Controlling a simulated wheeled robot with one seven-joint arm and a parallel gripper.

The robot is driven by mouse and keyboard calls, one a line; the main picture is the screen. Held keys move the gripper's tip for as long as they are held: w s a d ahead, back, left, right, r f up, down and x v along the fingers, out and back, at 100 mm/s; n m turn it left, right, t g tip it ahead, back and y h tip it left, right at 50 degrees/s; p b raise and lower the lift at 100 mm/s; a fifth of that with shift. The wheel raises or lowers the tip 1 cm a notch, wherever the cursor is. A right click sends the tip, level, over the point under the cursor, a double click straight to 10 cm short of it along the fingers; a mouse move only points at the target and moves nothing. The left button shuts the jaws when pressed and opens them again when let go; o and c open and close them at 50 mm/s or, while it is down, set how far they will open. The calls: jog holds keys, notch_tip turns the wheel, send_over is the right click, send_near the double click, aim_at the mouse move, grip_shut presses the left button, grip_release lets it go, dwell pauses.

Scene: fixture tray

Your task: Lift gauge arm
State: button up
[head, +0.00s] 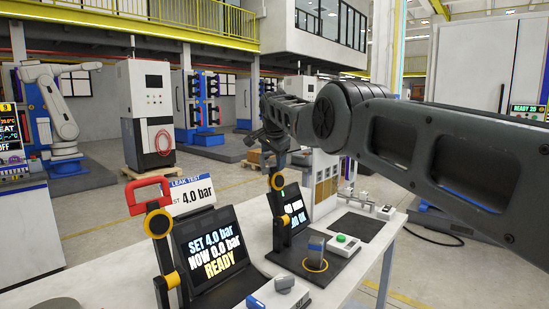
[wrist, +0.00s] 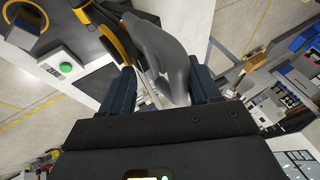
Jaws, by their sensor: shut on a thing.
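The gauge arm (head: 277,181) is a black upright lever with a yellow ring, on a dark base plate (head: 318,270) beside a small tilted screen. My gripper (head: 268,142) is at the top of this arm in the head view, which mostly hides the grip there. In the wrist view my gripper (wrist: 163,85) has a smooth grey handle (wrist: 165,55) between its two dark fingers and is shut on it. The black and yellow lever (wrist: 108,28) runs beside the handle. The screen behind the arm is partly covered by it.
A second station with a red handle (head: 148,190) and a screen (head: 210,245) reading "SET 4.0 bar, NOW 0.0 bar, READY" stands left.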

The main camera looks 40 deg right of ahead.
aim_at(274, 182)
jog(key=shift+s+f+b, duration=0.1)
jog(key=shift+f+b, duration=0.3)
jog(key=shift+b, duration=0.15)
jog(key=shift+r+b, duration=0.1)
jog(key=shift+b, duration=0.4)
jog(key=shift+r+b, duration=0.15)
jog(key=shift+b, duration=0.45)
jog(key=b+v, duration=0.2)
jog(key=b, duration=0.3)
jog(key=shift+b+v, duration=2.65)
jog(key=shift+v, duration=0.35)
